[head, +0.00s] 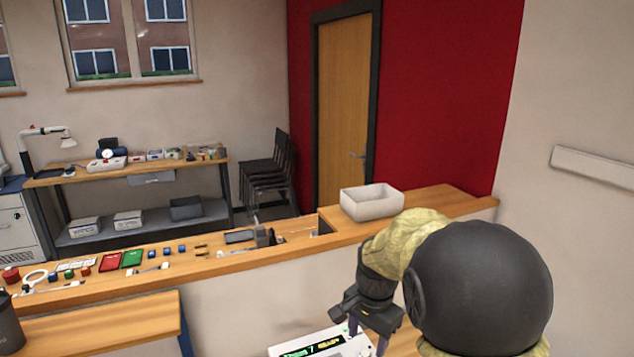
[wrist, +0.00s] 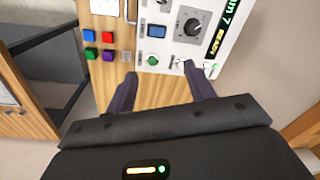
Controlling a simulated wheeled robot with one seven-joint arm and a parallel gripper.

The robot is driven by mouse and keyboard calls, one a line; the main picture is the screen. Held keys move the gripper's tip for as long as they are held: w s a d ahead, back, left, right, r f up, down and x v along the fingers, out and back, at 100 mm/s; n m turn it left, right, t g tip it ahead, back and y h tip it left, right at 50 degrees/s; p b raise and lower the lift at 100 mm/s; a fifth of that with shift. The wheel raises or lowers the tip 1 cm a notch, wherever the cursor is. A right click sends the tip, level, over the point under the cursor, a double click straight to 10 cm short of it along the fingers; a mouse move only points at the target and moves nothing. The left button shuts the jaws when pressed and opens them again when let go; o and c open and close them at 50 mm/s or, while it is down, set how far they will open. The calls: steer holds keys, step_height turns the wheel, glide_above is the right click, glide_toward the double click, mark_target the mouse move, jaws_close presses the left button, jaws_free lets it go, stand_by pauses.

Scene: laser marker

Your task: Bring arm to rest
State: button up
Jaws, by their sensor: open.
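My gripper (head: 369,338) hangs low in front of the counter in the head view, pointing down beside a white machine (head: 318,345) with a lit green text display. In the wrist view the two dark fingers of my gripper (wrist: 160,72) are spread apart with nothing between them.
A long wooden counter (head: 225,262) holds small parts, red and green pads and a grey device. A white bin (head: 371,202) stands on its raised right part. Stacked chairs (head: 268,170) stand behind.

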steer(key=s+d+f+n+t, duration=0.1)
steer(key=s+d+f+n, duration=0.1)
steer(key=s+n, duration=0.2)
steer(key=s+d+f+n, duration=0.2)
steer(key=s+n, duration=0.3)
steer(key=s, duration=0.5)
steer(key=shift+s+d+f+t, duration=0.2)
steer(key=shift+d+f+t, duration=0.2)
